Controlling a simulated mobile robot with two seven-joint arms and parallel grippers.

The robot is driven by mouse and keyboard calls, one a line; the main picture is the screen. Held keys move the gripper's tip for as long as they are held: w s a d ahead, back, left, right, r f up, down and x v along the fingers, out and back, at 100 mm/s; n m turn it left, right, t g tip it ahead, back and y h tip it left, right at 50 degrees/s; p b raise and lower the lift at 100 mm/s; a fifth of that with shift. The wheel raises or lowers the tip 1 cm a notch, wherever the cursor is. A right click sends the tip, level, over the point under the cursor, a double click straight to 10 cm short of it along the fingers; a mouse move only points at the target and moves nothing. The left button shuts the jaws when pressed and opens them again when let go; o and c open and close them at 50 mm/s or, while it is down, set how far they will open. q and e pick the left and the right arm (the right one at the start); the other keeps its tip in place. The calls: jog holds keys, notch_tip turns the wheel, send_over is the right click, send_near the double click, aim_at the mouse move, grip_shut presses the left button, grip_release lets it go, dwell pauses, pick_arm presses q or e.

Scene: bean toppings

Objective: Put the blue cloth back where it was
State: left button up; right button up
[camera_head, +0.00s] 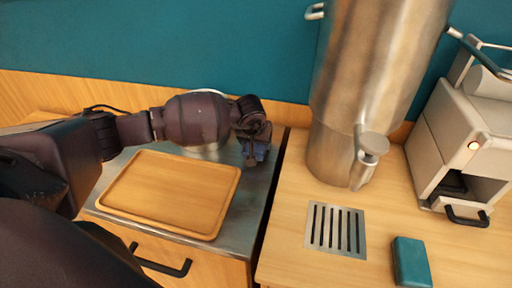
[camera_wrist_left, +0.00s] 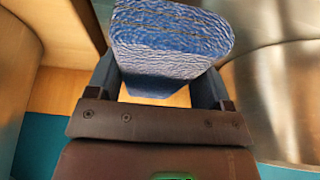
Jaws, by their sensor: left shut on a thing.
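The blue cloth (camera_wrist_left: 172,38) shows large in the left wrist view, a thick, wrinkled, folded piece with darker lines across it. My left gripper (camera_wrist_left: 157,82) is shut on it, one finger on each side. In the head view the left gripper (camera_head: 254,142) points down at the back right of the steel counter, right of the wooden tray. Only a small dark blue part of the cloth (camera_head: 260,152) shows there, partly hidden by the gripper. I cannot tell whether the cloth touches the counter. My right gripper is not in view.
The wooden tray (camera_head: 125,203) lies empty on the steel counter (camera_head: 245,205). A tall steel dispenser (camera_head: 335,155) stands close on the right. A pale round object is partly hidden behind my arm.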

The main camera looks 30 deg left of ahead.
pick_arm(q)
notch_tip(320, 180, down, 3)
jog(key=shift+r, duration=0.2)
jog(key=shift+f, duration=0.25)
jog(key=o, duration=0.9)
jog(key=shift+r, duration=0.45)
jog(key=v, duration=1.1)
jog(key=shift+s+r, duration=0.1)
jog(key=shift+r, duration=0.1)
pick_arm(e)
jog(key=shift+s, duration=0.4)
